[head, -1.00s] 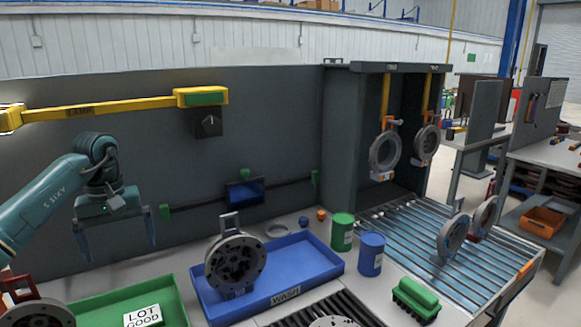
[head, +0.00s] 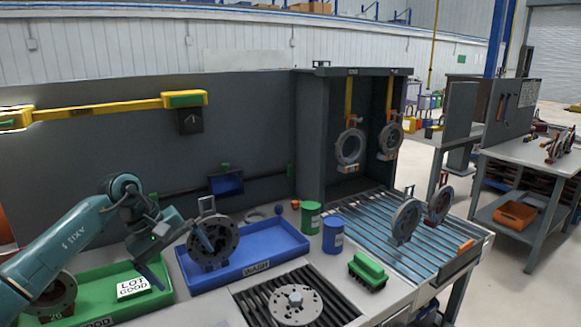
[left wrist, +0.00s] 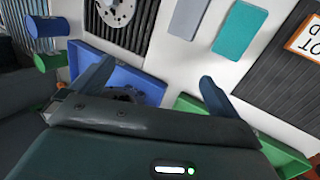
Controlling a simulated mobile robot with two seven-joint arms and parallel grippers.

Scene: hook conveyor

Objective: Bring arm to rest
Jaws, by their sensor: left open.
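My left arm reaches in from the left in the head view. Its gripper (head: 184,262) is open and empty, pointing down over the gap between the green tray (head: 170,298) and the blue tray (head: 262,262). One finger overlaps the dark round flange part (head: 222,243) in the blue tray; whether they touch I cannot tell. In the left wrist view both fingers of the left gripper (left wrist: 157,70) are spread apart with nothing between them. My right gripper is in no view.
Another round part (head: 58,297) and a "LOT GOOD" card (head: 132,287) are in the green tray. A metal disc (head: 296,303) lies on the dark slatted rack. Green (head: 311,217) and blue (head: 333,235) cans stand before the roller conveyor (head: 375,220). Rings hang from hooks (head: 350,146).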

